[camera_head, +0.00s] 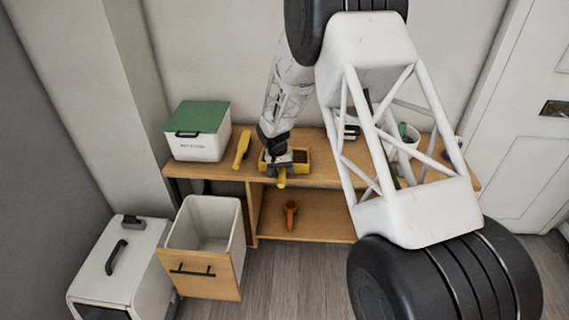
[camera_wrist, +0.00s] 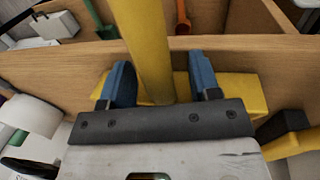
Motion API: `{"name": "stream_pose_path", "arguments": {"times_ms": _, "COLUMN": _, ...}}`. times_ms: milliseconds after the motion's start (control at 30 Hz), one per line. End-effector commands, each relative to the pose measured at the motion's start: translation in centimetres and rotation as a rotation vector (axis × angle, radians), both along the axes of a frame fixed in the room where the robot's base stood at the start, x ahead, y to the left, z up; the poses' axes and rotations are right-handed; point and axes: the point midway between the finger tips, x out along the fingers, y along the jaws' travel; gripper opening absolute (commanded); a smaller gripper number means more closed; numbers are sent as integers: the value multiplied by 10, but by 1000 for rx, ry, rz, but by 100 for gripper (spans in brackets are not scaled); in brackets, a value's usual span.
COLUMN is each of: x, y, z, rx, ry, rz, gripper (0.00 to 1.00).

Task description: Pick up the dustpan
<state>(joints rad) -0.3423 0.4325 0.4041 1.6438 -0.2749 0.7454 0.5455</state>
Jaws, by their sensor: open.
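The yellow dustpan (camera_head: 302,158) sits on top of the wooden bench, with its handle (camera_head: 281,182) sticking out over the front edge. In the wrist view the dustpan's handle (camera_wrist: 149,50) runs between my gripper's two blue fingers, and part of the pan (camera_wrist: 248,95) shows behind them. My gripper (camera_wrist: 162,80) is open, with one finger on each side of the handle. A gap shows at the right finger; contact at the left is unclear. In the head view my gripper (camera_head: 284,160) hides part of the pan.
A yellow tool (camera_head: 242,149) lies left of the dustpan, near a green-lidded white box (camera_head: 198,131). An orange tool (camera_head: 291,213) is on the lower shelf. A pulled-out bin drawer (camera_head: 205,245) and a white carrier (camera_head: 118,262) stand at the left. A white pot (camera_head: 402,143) stands right on the bench.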

Motion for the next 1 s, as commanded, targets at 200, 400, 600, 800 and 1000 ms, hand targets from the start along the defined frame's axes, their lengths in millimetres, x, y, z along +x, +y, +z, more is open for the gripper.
{"name": "stream_pose_path", "arguments": {"times_ms": 200, "x": 0, "y": 0, "z": 0, "rx": 0, "ry": 0, "rz": 0, "gripper": 57}}
{"name": "stream_pose_path", "arguments": {"times_ms": 400, "x": 0, "y": 0, "z": 0, "rx": 0, "ry": 0, "rz": 0, "gripper": 55}}
{"name": "stream_pose_path", "arguments": {"times_ms": 600, "x": 0, "y": 0, "z": 0, "rx": 0, "ry": 0, "rz": 0, "gripper": 25}}
{"name": "stream_pose_path", "arguments": {"times_ms": 800, "x": 0, "y": 0, "z": 1, "rx": 0, "ry": -1, "rz": 0, "gripper": 6}}
{"name": "stream_pose_path", "arguments": {"times_ms": 1000, "x": 0, "y": 0, "z": 1, "rx": 0, "ry": -1, "rz": 0, "gripper": 6}}
